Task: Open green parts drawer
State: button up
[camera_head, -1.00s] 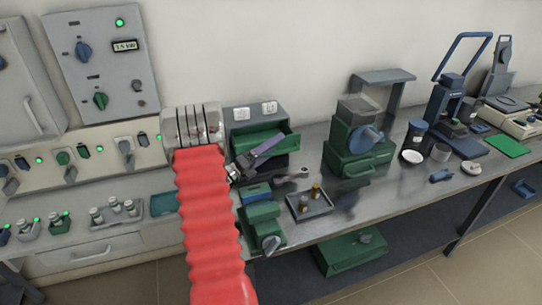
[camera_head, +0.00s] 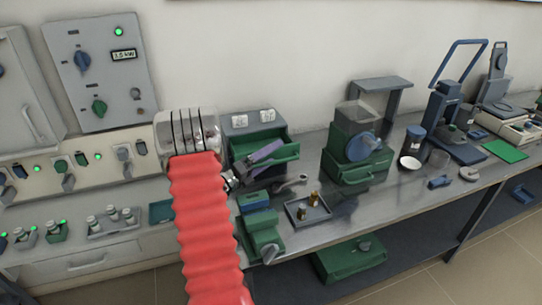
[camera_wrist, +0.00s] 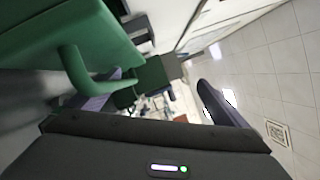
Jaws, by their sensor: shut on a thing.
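The green parts drawer (camera_head: 284,155) is in the small grey cabinet (camera_head: 253,122) on the bench, in the left middle of the head view. It stands partly out, with its open top showing. My gripper (camera_head: 266,151) is at the drawer's front, its purple-grey finger lying against it. In the wrist view the green drawer front (camera_wrist: 95,30) fills the upper left, with its curved handle (camera_wrist: 75,68) by the left finger. My gripper (camera_wrist: 160,98) is shut on the handle, though the exact contact is hard to see.
Below the drawer, a green device (camera_head: 262,232) and a small tray (camera_head: 308,209) with brass pieces stand on the bench. A green mill (camera_head: 355,160) stands to the right.

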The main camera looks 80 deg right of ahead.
jog(key=shift+w+a+r, duration=0.1)
jog(key=shift+w+a, duration=0.35)
jog(key=shift+w, duration=0.2)
jog(key=shift+w+a+r, duration=0.1)
jog(key=shift+w+a, duration=0.3)
jog(key=shift+w, duration=0.25)
jog(key=shift+c, duration=1)
jog(key=shift+f+v, duration=0.15)
jog(key=shift+v, duration=0.85)
jog(key=shift+f+v, duration=0.15)
jog(key=shift+v, duration=0.9)
jog(key=shift+c, duration=0.6)
jog(key=shift+f+v, duration=0.2)
jog(key=shift+v, duration=1.65)
jog(key=shift+c, duration=0.7)
jog(key=shift+a, duration=0.2)
jog(key=shift+c, duration=0.3)
jog(key=shift+w+a, duration=0.1)
jog(key=shift+a, duration=0.1)
jog(key=c, duration=0.8)
jog(key=shift+f+v, duration=0.15)
jog(key=shift+v, duration=0.75)
jog(key=shift+f+v, duration=0.2)
jog(key=shift+v, duration=0.75)
